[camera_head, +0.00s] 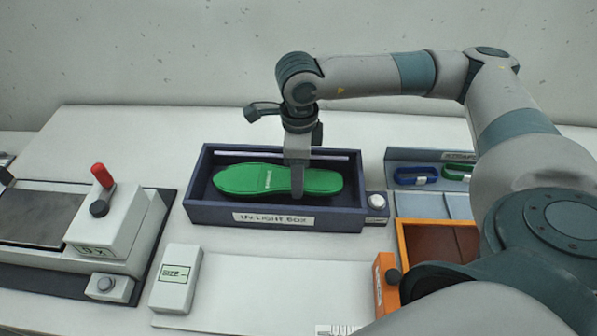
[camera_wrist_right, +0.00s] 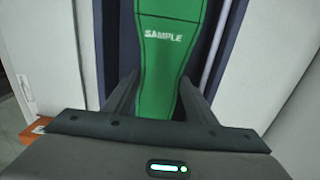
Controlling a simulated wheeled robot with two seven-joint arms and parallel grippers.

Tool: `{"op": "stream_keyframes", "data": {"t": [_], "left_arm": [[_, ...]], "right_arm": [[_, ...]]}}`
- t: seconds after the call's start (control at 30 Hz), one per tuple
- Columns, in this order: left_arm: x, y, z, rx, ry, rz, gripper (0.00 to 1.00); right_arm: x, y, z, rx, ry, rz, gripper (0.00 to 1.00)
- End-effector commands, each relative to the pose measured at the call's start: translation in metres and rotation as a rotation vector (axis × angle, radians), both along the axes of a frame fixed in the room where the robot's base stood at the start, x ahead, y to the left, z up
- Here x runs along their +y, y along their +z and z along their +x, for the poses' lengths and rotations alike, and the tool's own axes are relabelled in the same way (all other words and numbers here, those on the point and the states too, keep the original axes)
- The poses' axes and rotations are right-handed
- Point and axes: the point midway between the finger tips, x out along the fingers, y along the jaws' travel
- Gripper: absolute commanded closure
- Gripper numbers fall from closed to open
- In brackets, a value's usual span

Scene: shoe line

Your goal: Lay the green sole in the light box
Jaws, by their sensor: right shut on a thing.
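The green sole (camera_head: 245,180) is in the dark blue light box (camera_head: 210,215), lying lengthwise from left to right; whether it rests on the floor of the box cannot be told. My right gripper (camera_head: 298,190) reaches down into the box and is shut on the sole, right of its middle. In the right wrist view the sole (camera_wrist_right: 168,60), marked SAMPLE, runs between the two fingers (camera_wrist_right: 165,95). The box carries a label reading UV LIGHT BOX and has a white button (camera_head: 376,201) at its right end. My left gripper is not in view.
A machine with a red-topped lever (camera_head: 100,175) stands at the left. A white SIZE block (camera_head: 177,278) stands on the table in front of it. At the right are a grey tray (camera_head: 420,155) with blue and green pieces and an orange-edged brown box (camera_head: 440,240). A pale mat (camera_head: 250,285) lies in front.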

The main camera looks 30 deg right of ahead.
Motion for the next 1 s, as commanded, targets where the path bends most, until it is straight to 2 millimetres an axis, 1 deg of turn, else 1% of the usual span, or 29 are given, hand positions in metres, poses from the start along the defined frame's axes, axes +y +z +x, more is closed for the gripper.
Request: {"op": "stream_keyframes", "data": {"t": [0.13, 0.4, 0.43, 0.47, 0.5, 0.53, 0.83, 1.0], "left_arm": [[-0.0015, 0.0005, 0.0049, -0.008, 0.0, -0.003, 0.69], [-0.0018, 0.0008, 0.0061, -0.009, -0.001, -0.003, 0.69], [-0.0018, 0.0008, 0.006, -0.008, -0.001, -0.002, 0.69], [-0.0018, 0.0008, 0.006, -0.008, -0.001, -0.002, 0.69], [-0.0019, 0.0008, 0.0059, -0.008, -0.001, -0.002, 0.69], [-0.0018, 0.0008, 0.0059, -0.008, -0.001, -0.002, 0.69], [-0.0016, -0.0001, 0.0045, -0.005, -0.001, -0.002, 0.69], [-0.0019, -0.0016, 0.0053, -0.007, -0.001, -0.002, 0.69]], "right_arm": [[0.0002, -0.0004, 0.0001, -0.001, 0.0, 0.001, 0.77], [0.0002, -0.0004, 0.0001, -0.001, 0.0, 0.001, 0.77], [0.0002, -0.0004, 0.0001, -0.001, 0.0, 0.001, 0.46], [0.0002, -0.0004, 0.0001, -0.001, 0.0, 0.001, 0.39], [0.0002, -0.0004, 0.0001, -0.001, 0.0, 0.001, 0.3], [0.0001, -0.0004, 0.0001, 0.0, 0.0, 0.0, 0.27], [0.0001, -0.0006, -0.0001, 0.0, 0.0, 0.0, 0.27], [0.0, 0.0053, 0.0005, -0.001, -0.001, -0.001, 0.27]]}}
